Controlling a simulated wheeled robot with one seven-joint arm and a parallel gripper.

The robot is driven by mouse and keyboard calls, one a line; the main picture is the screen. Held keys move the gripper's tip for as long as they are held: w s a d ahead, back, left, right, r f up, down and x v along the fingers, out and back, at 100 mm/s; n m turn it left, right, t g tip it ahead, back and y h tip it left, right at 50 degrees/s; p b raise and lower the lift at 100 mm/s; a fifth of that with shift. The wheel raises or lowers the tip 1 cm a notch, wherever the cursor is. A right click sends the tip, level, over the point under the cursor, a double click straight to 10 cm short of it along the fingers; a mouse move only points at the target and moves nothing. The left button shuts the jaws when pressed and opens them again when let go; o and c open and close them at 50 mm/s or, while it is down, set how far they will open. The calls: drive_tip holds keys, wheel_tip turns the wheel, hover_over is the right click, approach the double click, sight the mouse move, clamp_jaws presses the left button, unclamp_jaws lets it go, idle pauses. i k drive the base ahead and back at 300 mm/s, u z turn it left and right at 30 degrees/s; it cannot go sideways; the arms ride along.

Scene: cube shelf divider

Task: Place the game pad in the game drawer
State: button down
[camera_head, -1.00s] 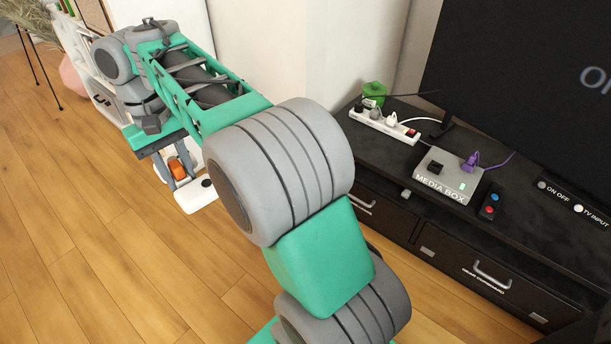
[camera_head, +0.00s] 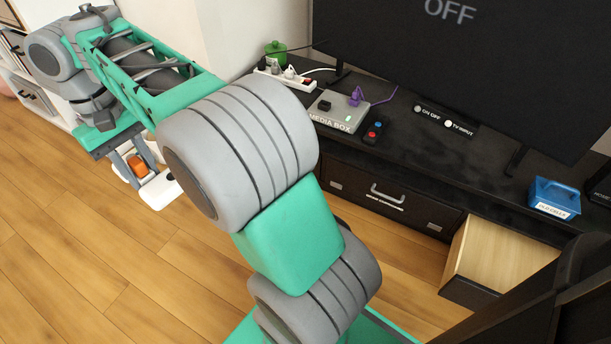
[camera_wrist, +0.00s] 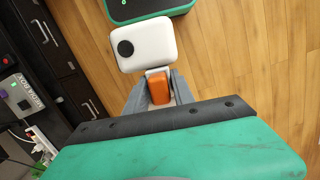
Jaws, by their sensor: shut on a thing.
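The game pad (camera_head: 160,188) is a white rounded piece with a black round spot. It hangs in front of my gripper (camera_head: 137,172), above the floor at the left. In the wrist view the pad (camera_wrist: 150,43) shows flat beyond the fingertips. My gripper (camera_wrist: 158,74) is shut on its near edge, and an orange block shows between the fingers. An open drawer (camera_head: 495,255) with a pale wood inside sticks out at the right of the TV cabinet. Its label is not visible, and the part of its inside in view looks empty.
A shut drawer (camera_head: 385,194) is left of the open one. A dark object covers the lower right corner. Wooden floor lies free at left.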

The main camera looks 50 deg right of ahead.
sight(494, 281)
drive_tip(key=k, duration=1.05)
drive_tip(key=z, duration=2.15)
drive_tip(key=i, duration=0.5)
